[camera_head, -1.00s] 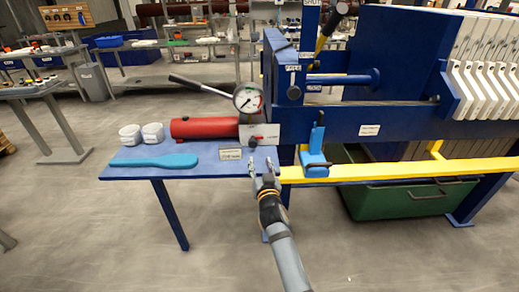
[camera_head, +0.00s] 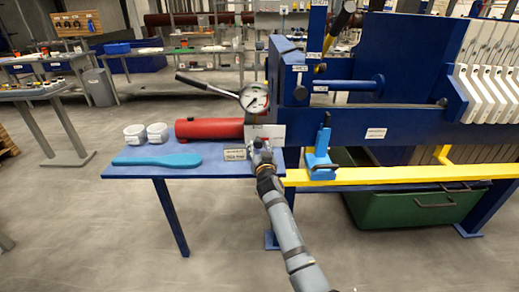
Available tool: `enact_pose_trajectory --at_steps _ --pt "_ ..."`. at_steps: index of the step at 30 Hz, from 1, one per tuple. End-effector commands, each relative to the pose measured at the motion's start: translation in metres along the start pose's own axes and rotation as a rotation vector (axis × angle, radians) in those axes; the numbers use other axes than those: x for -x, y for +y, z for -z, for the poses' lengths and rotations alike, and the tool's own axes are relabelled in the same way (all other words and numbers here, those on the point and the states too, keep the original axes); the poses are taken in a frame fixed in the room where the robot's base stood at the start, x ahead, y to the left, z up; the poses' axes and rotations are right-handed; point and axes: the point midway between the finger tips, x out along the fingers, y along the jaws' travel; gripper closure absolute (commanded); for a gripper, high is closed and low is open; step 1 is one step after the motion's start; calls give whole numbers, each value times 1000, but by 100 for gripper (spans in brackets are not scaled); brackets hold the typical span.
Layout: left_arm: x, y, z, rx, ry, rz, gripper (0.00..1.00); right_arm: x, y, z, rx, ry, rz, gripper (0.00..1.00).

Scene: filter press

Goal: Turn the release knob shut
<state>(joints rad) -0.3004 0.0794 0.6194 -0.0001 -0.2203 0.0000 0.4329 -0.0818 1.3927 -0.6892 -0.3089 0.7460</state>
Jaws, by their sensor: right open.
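The hand pump has a red cylinder (camera_head: 208,129), a round pressure gauge (camera_head: 254,98) and a grey valve block (camera_head: 275,131) at its right end. The release knob is on the front of this block and is now mostly hidden behind my right gripper. My right gripper (camera_head: 260,146) is open, directly in front of the block at the knob's place. I cannot tell whether its fingers touch the knob. My left gripper is not in view.
The pump stands on a blue shelf (camera_head: 215,168) with a light-blue paddle (camera_head: 160,160), two white cups (camera_head: 157,132) and a small label (camera_head: 235,154). The black pump lever (camera_head: 205,85) slopes up left. A yellow rail (camera_head: 400,174) and light-blue clamp (camera_head: 320,155) are on the right.

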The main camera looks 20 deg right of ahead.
Motion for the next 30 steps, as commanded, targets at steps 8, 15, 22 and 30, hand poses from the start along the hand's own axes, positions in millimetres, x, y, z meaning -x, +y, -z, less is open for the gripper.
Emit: enact_pose_trajectory --at_steps 8,15,22,30 --pt "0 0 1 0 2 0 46 0 0 0 0 0 0 91" --pt "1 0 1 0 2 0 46 0 0 0 12 -2 0 97" --pt "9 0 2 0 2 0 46 0 -1 2 102 -14 -2 97" --pt "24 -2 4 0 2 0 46 0 -2 3 323 -41 -6 97"
